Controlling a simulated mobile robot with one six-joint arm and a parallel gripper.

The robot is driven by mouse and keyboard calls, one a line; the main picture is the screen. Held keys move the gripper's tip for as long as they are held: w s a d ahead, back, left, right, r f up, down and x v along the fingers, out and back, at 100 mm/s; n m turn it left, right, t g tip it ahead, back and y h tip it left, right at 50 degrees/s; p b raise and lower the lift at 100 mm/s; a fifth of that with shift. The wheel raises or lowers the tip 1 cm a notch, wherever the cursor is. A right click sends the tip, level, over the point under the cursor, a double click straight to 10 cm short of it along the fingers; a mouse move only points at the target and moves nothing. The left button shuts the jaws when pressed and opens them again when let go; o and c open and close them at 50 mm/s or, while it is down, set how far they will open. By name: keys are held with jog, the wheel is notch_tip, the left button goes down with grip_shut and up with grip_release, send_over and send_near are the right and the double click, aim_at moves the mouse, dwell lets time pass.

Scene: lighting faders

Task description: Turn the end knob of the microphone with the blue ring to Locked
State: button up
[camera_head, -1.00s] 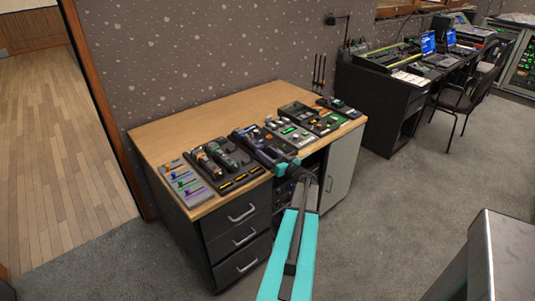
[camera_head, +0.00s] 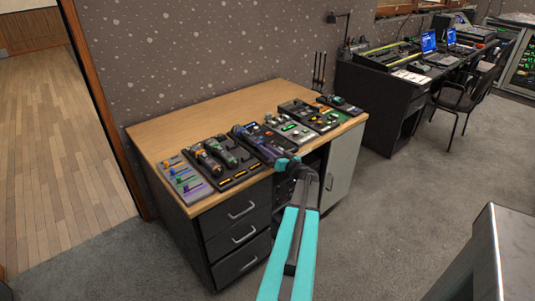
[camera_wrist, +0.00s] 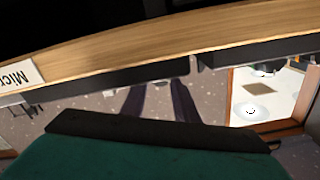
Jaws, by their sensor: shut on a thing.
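A dark microphone with a blue-purple tint (camera_head: 262,146) lies on the desk, right of the tray with two other microphones. I take it for the one with the blue ring; the ring itself is too small to make out. My gripper (camera_head: 281,161) is at its near end, by the desk's front edge. It is shut on what appears to be the end knob. The fingers and knob are mostly hidden by my wrist, and any lock marking cannot be read. The wrist view shows a dark and teal part across the bottom, with no clear knob.
The desk (camera_head: 165,125) has free wood behind the devices. A tray (camera_head: 242,180) holds an orange-marked and a green-marked microphone. A fader panel (camera_head: 184,183) is at the left, and several control boxes (camera_head: 288,128) are at the right. The wrist view shows a partly cut label (camera_wrist: 18,76).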

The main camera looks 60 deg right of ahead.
dwell(0.3)
jog(key=o, duration=1.1)
jog(key=b+v, duration=0.3)
jog(key=v, duration=1.1)
